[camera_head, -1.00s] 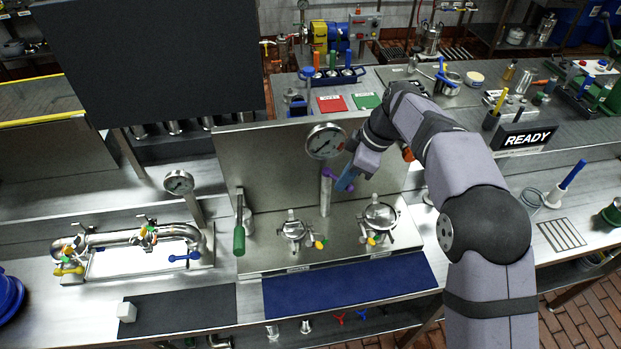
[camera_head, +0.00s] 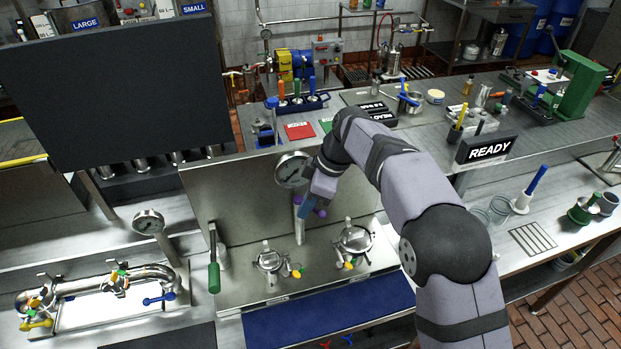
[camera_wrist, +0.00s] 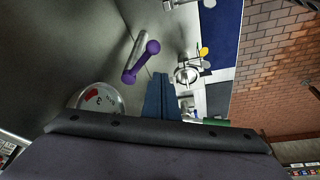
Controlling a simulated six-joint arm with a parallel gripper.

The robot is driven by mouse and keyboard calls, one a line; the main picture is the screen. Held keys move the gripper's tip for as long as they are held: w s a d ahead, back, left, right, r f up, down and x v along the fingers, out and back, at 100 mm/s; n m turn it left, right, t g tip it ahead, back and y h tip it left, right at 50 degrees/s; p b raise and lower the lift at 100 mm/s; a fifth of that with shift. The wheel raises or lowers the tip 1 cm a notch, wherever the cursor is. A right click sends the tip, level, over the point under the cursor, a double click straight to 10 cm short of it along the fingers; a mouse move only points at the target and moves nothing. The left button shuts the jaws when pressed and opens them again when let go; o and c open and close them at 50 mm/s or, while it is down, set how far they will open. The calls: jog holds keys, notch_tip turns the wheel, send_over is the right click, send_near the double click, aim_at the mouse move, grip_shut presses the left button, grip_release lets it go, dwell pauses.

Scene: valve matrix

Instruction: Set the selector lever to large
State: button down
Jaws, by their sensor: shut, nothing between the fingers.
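The selector lever (camera_head: 320,212) is a purple bar with rounded ends on top of an upright metal pipe (camera_head: 299,228), between two lidded metal vessels. It also shows in the wrist view as the purple bar (camera_wrist: 140,62), set at a slant. My gripper (camera_head: 306,208) has blue fingers, and they are together with nothing between them. In the head view the fingers cover the lever's middle. In the wrist view the fingers (camera_wrist: 160,98) are beside and below the bar, with a gap in the picture. I cannot tell whether they touch it.
The smaller vessel (camera_head: 268,258) stands left of the pipe and the larger vessel (camera_head: 353,240) right. A gauge (camera_head: 291,169) is close to my wrist, before a steel back panel (camera_head: 235,195). A green-handled lever (camera_head: 214,275) is at left. LARGE (camera_head: 88,24) and SMALL (camera_head: 195,8) labels are behind.

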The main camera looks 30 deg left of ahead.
jog(key=a+b+v, duration=0.1)
jog(key=v, duration=0.8)
jog(key=shift+a+r, duration=0.2)
jog(key=shift+r, duration=0.4)
jog(key=shift+w+d, duration=0.1)
jog(key=shift+w, duration=0.05)
jog(key=d+f+m+h, duration=0.15)
jog(key=d+m, duration=0.25)
jog(key=d, duration=0.4)
jog(key=w+d+f+m+t, duration=0.1)
jog(key=d+f+m, duration=0.25)
jog(key=d, duration=0.45)
jog(key=d+f+m+h, duration=0.15)
jog(key=d+m, duration=0.25)
jog(key=d, duration=0.4)
jog(key=s+d+f+m, duration=0.5)
jog(key=s+d, duration=0.3)
jog(key=s, duration=0.1)
jog(key=s+d+f+m, duration=0.5)
jog(key=s+d, duration=0.4)
jog(key=shift+d+h, duration=0.2)
jog(key=shift+h, duration=0.2)
